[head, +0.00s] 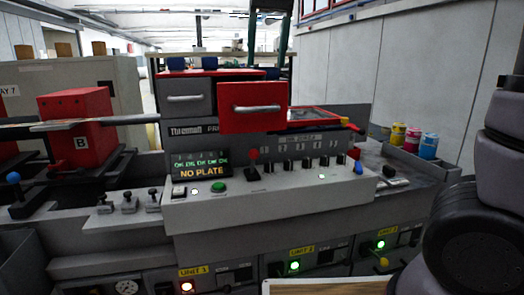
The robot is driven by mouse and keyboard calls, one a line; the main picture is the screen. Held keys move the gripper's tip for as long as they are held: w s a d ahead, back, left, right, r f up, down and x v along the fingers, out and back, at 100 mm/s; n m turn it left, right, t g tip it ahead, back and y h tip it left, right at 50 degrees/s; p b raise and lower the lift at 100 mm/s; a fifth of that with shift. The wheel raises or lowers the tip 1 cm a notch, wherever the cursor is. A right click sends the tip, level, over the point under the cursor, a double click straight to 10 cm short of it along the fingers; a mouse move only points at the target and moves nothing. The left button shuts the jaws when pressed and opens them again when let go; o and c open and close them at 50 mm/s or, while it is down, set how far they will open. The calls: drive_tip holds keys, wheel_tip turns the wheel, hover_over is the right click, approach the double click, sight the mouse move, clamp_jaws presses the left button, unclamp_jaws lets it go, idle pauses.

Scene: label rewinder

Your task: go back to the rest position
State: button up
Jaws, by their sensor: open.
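My gripper is not in view. Part of my arm, dark and rounded, fills the right edge of the head view. In front of me stands the grey label rewinder machine (300,205), with a control panel and a display (200,165) reading "NO PLATE". A red drawer (252,107) with a metal handle sticks out further than the grey drawer (186,98) beside it.
A red box marked B (78,130) stands at the left. Yellow, pink and blue containers (413,140) stand at the right. Lit unit panels (294,266) line the machine's lower front. A pale board edge (325,287) shows at the bottom.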

drive_tip(key=s+d+f+m+t, duration=0.2)
drive_tip(key=d+f+m+t, duration=0.1)
drive_tip(key=d, duration=0.9)
drive_tip(key=s+d+f+m+t+y, duration=0.1)
drive_tip(key=d+f, duration=0.4)
drive_tip(key=d, duration=0.6)
drive_tip(key=s+m+t, duration=0.1)
drive_tip(key=m+t, duration=0.1)
drive_tip(key=shift+d+f+t, duration=0.15)
drive_tip(key=shift+d+t, duration=0.25)
drive_tip(key=shift+c, duration=0.2)
